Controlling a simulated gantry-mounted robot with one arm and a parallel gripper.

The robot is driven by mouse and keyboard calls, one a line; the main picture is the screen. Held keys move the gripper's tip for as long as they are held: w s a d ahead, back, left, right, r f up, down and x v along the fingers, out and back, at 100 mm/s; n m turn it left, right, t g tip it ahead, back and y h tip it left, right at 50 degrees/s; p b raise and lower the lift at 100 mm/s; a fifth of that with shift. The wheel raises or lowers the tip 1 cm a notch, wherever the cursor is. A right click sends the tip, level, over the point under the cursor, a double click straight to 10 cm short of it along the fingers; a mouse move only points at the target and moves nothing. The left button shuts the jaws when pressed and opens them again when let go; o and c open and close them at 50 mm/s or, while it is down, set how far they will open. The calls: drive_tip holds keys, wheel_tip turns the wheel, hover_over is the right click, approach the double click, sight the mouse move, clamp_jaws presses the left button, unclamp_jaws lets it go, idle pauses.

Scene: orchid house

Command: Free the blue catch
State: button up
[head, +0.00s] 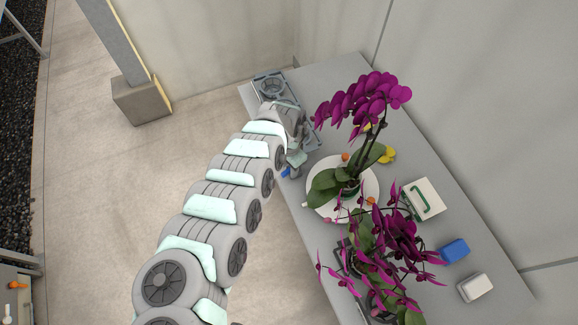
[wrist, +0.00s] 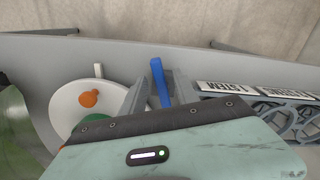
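The blue catch shows in the wrist view as an upright blue bar (wrist: 159,82) at the table's edge, beside a grey labelled rack (wrist: 255,92). In the head view a small blue piece (head: 285,173) shows at the table's left edge. My gripper (wrist: 160,92) is at the catch, with one grey finger on each side of the bar. The fingers look apart, with a narrow gap on the left; the right finger overlaps the bar's side in view, and contact cannot be told. The bar's lower end is hidden behind my gripper body.
A white round plate (head: 322,202) with a tall purple orchid (head: 365,100) stands right of my gripper. More purple orchids (head: 385,245) stand nearer. A white box with a green handle (head: 424,199), a blue block (head: 454,251) and a white block (head: 475,287) lie right.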

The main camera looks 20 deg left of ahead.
drive_tip(key=shift+c, duration=0.6)
clamp_jaws()
